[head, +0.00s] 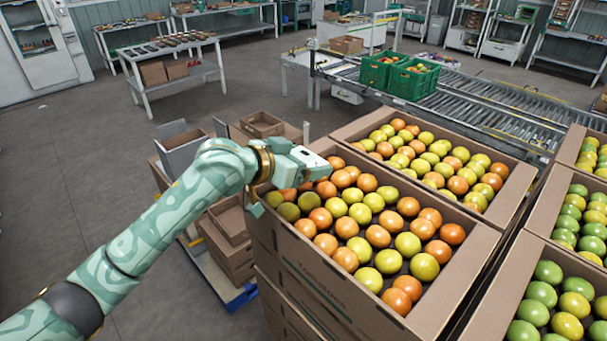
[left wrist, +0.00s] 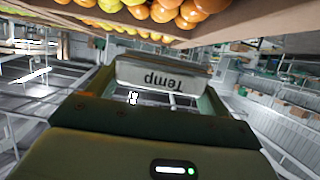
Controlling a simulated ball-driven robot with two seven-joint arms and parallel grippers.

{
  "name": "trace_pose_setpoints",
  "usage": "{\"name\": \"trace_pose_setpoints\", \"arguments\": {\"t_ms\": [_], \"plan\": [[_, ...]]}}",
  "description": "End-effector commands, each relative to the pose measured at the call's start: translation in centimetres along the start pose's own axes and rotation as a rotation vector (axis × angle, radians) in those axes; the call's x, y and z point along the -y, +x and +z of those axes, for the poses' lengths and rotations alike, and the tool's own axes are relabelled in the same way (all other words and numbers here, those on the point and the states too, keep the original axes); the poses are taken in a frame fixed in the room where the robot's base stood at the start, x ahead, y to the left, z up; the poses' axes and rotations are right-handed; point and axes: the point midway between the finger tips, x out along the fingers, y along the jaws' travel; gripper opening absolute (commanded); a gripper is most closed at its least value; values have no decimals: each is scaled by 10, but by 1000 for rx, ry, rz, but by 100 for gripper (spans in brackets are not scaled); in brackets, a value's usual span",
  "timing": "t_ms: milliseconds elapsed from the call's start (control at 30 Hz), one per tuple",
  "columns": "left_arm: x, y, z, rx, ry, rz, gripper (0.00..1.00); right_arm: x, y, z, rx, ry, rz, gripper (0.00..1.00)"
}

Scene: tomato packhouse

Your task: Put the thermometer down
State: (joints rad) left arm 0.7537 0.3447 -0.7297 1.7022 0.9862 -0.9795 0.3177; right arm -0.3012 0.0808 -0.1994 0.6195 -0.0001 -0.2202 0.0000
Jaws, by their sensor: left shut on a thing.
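The thermometer shows in the left wrist view as a pale grey block (left wrist: 163,76) with the word "Temp" upside down on it. It sits between the two dark fingers of my left gripper (left wrist: 160,95), which is shut on it. I cannot clearly make out the thermometer in the head view. My right gripper is not in view.
More open tomato cartons (head: 520,205) stand behind and to the right. Smaller empty boxes (head: 229,219) are stacked left of the near carton. A roller conveyor (head: 480,115) with green crates (head: 415,85) lies beyond. Grey floor is free at the left.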

Motion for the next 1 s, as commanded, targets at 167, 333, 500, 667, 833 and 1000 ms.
{"name": "trace_pose_setpoints", "arguments": {"t_ms": [167, 333, 500, 667, 833, 1000], "plan": [[8, 13, 10, -1, 0, 2, 54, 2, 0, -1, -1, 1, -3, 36], [14, 24, 23, 4, -3, 1, 54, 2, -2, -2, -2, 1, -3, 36], [13, 31, 42, -1, 0, 0, 54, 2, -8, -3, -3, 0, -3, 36], [13, 32, 44, -2, 2, 0, 54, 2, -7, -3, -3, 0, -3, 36], [14, 32, 46, -1, 1, 0, 54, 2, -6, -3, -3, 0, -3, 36], [14, 33, 47, 0, 1, 0, 100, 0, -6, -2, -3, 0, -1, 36]]}}
